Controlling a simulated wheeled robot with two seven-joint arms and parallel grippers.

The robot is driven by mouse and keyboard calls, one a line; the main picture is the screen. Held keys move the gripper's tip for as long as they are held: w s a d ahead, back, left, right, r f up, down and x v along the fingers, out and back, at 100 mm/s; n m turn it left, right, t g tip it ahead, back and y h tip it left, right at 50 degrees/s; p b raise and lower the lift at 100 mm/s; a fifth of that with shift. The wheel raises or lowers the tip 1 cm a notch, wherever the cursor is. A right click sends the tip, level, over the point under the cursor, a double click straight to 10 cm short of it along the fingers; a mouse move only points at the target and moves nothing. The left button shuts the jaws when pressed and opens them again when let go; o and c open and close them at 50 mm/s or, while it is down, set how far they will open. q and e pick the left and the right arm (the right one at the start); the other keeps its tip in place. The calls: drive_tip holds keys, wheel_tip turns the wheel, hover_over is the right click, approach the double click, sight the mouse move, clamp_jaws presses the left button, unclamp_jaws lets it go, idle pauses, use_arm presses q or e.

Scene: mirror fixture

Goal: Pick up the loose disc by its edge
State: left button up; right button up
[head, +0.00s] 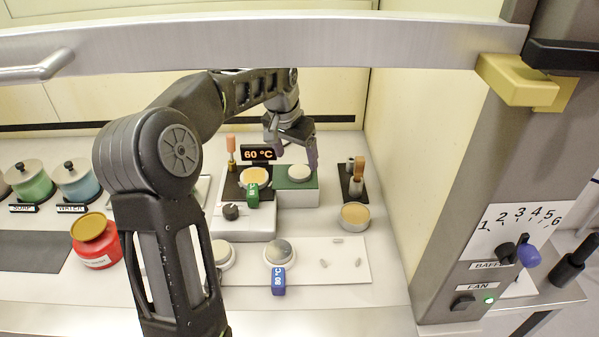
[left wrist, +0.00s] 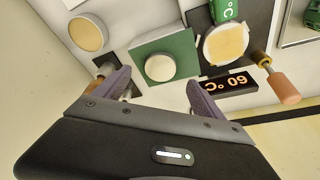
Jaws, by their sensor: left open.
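A pale round disc (head: 299,172) lies flat on a green block (head: 298,197); it also shows in the left wrist view (left wrist: 160,68) on the green block (left wrist: 182,47). My left gripper (head: 297,156) is above and behind this block in the head view. In the left wrist view its two purple fingers (left wrist: 161,92) are spread and empty, one on each side of the disc's line, apart from it. Other round pieces sit on the white mat, a pale one (head: 221,252) and a grey-topped one (head: 279,250). The frames do not label which disc is loose. My right gripper is out of view.
A hot plate with a yellow-topped disc (head: 255,175) and a 60 °C display (head: 258,154) stands left of the green block. A round tin (head: 355,215) and an upright-tool stand (head: 353,180) are to the right. A metal sash bar (head: 250,42) crosses above; a red jar (head: 95,240) stands left.

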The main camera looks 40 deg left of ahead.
sight(299, 171)
use_arm(q)
drive_tip(key=shift+f, duration=0.1)
drive_tip(key=shift+w+f+p, duration=0.1)
drive_tip(key=shift+f+p, duration=0.2)
drive_tip(key=shift+p, duration=0.05)
drive_tip(key=p+x, duration=0.1)
drive_tip(key=x, duration=0.2)
drive_tip(key=shift+w+f, duration=0.1)
drive_tip(key=shift+f, duration=0.15)
drive_tip(key=shift+w+f, duration=0.1)
drive_tip(key=shift+f, duration=0.3)
drive_tip(key=shift+c, duration=0.6)
drive_tip(key=c, duration=1.4)
drive_tip(key=shift+r, duration=0.15)
drive_tip(key=shift+c, duration=0.2)
wheel_tip(299, 171, up, 10)
drive_tip(key=b, duration=0.1)
